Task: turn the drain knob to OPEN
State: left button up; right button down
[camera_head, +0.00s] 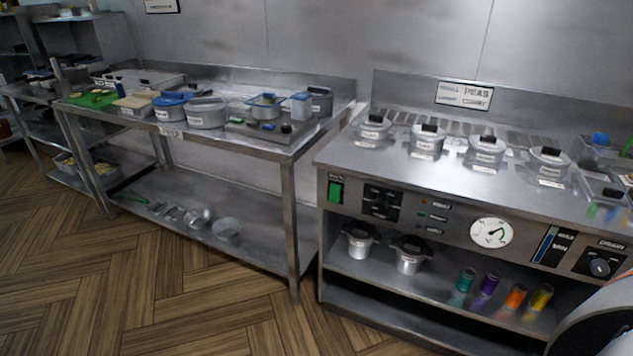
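The drain knob (599,267) is a round dark knob on a black panel marked DRAIN, at the right end of the frying range's front. A light mark shows on the knob, but its setting is too small to read. A rounded grey and black shape at the bottom right corner lies close below the panel; I cannot tell what it is. Neither of my grippers shows in the head view.
The frying range (388,269) has a gauge (491,232), a green switch (336,190) and lidded pots on top. Several coloured shakers (515,296) stand on its shelf. A steel table (290,150) with containers stands left. The wooden floor (180,290) in front is clear.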

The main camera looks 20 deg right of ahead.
aim_at(599, 267)
jog(key=z, duration=2.4)
